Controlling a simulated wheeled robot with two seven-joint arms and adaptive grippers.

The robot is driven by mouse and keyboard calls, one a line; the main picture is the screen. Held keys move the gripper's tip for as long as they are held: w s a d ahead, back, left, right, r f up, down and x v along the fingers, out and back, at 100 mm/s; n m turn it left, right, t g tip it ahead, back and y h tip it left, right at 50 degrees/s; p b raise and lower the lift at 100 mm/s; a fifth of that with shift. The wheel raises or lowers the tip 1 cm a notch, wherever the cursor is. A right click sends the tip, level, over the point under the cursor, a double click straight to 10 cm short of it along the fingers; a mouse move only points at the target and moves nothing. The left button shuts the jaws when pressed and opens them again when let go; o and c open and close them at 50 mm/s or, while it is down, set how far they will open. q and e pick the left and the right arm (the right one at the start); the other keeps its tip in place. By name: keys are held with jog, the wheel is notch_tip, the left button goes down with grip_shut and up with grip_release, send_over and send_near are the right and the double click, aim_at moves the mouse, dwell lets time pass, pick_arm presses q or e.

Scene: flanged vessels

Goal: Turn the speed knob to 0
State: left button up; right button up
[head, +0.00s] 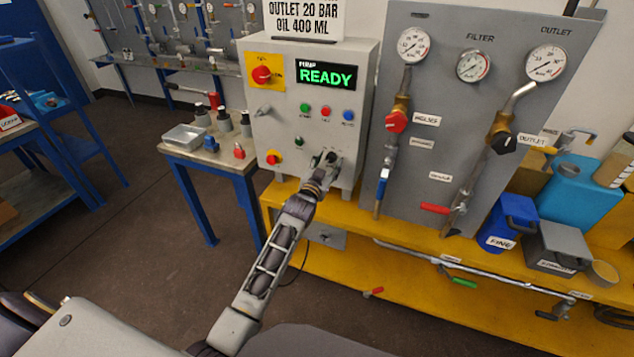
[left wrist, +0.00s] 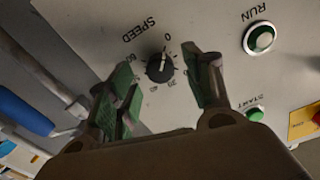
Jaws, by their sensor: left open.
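The black speed knob (left wrist: 160,69) sits on the pale panel, under the upside-down word SPEED, in the left wrist view. Its white pointer line points up in the picture, at or very near the 0 on the printed scale. My left gripper (left wrist: 165,88) is open, with one green-padded finger on each side of the knob; gaps show and I see no clear contact. In the head view my left gripper (head: 327,167) is at the lower right of the grey control box (head: 264,128), largely hiding the knob. My right gripper is not in view.
The box display (head: 325,75) reads READY. A gauge panel (head: 470,130) with valves and pipes stands to the right. A side table (head: 205,160) with bottles is at the left.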

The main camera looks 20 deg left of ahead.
pick_arm(q)
jog(key=s, duration=1)
jog(key=shift+s+a, duration=0.15)
jog(key=shift+s, duration=0.1)
dwell(0.6)
